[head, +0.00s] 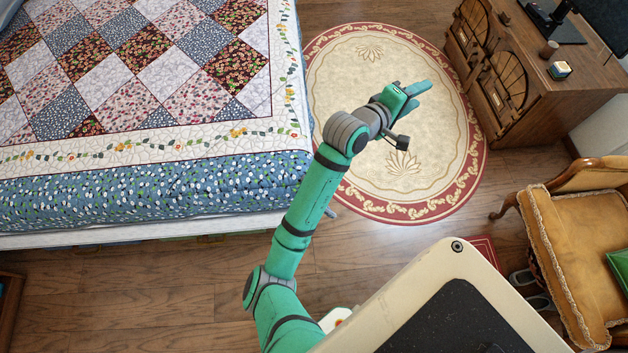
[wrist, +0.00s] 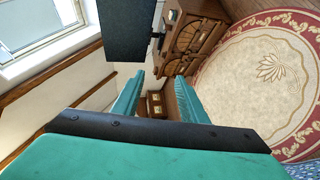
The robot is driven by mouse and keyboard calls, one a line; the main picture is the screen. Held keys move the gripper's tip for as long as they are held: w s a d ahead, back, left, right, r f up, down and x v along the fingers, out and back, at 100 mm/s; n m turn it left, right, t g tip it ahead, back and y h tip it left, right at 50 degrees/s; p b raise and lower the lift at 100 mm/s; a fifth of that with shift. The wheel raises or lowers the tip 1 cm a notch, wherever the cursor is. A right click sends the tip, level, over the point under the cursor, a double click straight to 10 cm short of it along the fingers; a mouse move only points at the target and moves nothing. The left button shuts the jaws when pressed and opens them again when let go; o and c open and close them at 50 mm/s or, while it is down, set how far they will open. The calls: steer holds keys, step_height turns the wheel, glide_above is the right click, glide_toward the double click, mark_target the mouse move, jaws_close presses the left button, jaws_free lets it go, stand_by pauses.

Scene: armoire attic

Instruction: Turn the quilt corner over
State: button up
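The patchwork quilt (head: 150,115) covers the bed at the upper left of the head view. It has a white floral border and a blue dotted edge that hangs down the sides. Its near right corner (head: 297,160) lies flat, draped over the bed's corner, with no fold visible. A small blue dotted piece, likely the quilt (wrist: 303,170), shows at the lower right of the wrist view. My gripper (head: 418,88) is over the rug, right of the bed and apart from the quilt. In the wrist view its two fingers (wrist: 158,78) stand apart with nothing between them.
An oval rug (head: 345,70) lies beside the bed. A carved wooden desk (head: 520,85) with a monitor and small items stands at the upper right. A yellow armchair (head: 575,250) is at the right, with slippers (head: 532,288) beside it. Bare wooden floor lies in front of the bed.

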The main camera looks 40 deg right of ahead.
steer(key=a+f+g+y, duration=0.2)
steer(key=a+f+y, duration=0.45)
steer(key=f, duration=0.45)
steer(key=w+a+f+n+y, duration=0.1)
steer(key=w+a+f+y, duration=0.15)
steer(key=a, duration=0.35)
steer(key=w+a+f+n+t+y, duration=0.1)
steer(key=w+a+f+y, duration=0.15)
steer(key=a, duration=0.45)
steer(key=w+a+f+n+y, duration=0.1)
steer(key=w+a+f+y, duration=0.1)
steer(key=w+a+y, duration=0.3)
steer(key=shift+h, duration=0.75)
steer(key=f, duration=0.3)
steer(key=s+f, duration=0.1)
steer(key=f, duration=0.3)
steer(key=s+f, duration=0.1)
steer(key=f, duration=0.3)
steer(key=shift+s+a, duration=0.15)
steer(key=shift+a, duration=0.2)
steer(key=shift+r, duration=0.1)
jaws_close()
steer(key=shift+r, duration=0.1)
